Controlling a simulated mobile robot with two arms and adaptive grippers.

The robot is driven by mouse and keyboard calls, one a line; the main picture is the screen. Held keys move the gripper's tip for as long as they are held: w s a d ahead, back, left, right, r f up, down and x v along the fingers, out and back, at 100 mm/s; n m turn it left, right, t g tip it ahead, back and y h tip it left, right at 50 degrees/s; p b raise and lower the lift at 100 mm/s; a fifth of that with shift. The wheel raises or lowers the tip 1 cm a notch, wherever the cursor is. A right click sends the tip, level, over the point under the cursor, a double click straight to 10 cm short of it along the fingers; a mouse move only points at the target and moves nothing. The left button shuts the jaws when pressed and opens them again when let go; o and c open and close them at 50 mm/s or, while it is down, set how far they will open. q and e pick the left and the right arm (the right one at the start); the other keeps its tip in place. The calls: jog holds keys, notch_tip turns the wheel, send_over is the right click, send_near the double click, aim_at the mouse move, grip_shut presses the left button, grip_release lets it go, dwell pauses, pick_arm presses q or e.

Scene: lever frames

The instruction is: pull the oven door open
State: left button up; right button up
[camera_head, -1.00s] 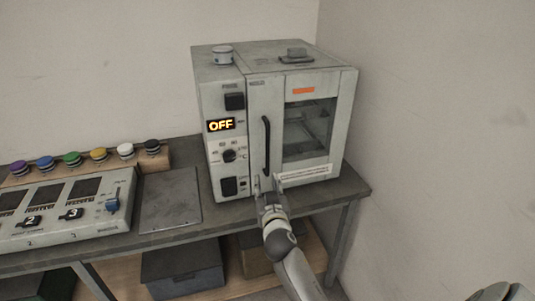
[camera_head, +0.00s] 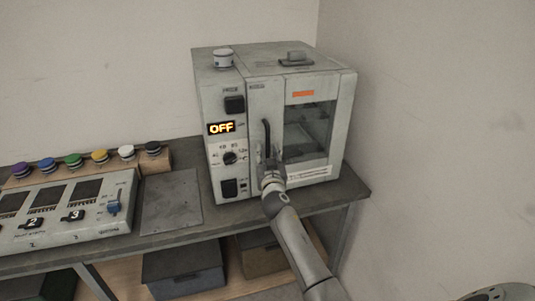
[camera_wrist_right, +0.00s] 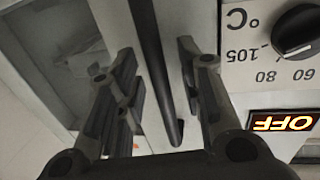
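The oven (camera_head: 222,130) stands on the bench with its door (camera_head: 263,98) shut. The door has a window (camera_head: 308,130) and a dark upright handle (camera_head: 266,138) near its left edge. My right gripper (camera_head: 270,162) is at the lower part of the handle and hides its lower end. In the right wrist view the handle (camera_wrist_right: 152,60) runs between the two spread fingers of my gripper (camera_wrist_right: 157,60), with gaps visible on both sides. The display (camera_head: 221,127) reads OFF; it also shows upside down in the wrist view (camera_wrist_right: 284,123). My left gripper is not in view.
The bench (camera_head: 180,232) carries a control panel (camera_head: 66,210), a row of coloured buttons (camera_head: 73,161) and a flat grey plate (camera_head: 170,200) left of the oven. Boxes sit on the shelf below. A wall (camera_head: 430,120) stands close on the right.

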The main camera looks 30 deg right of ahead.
jog(key=shift+w+d, duration=0.1)
jog(key=shift+w, duration=0.15)
grip_shut()
dwell(0.3)
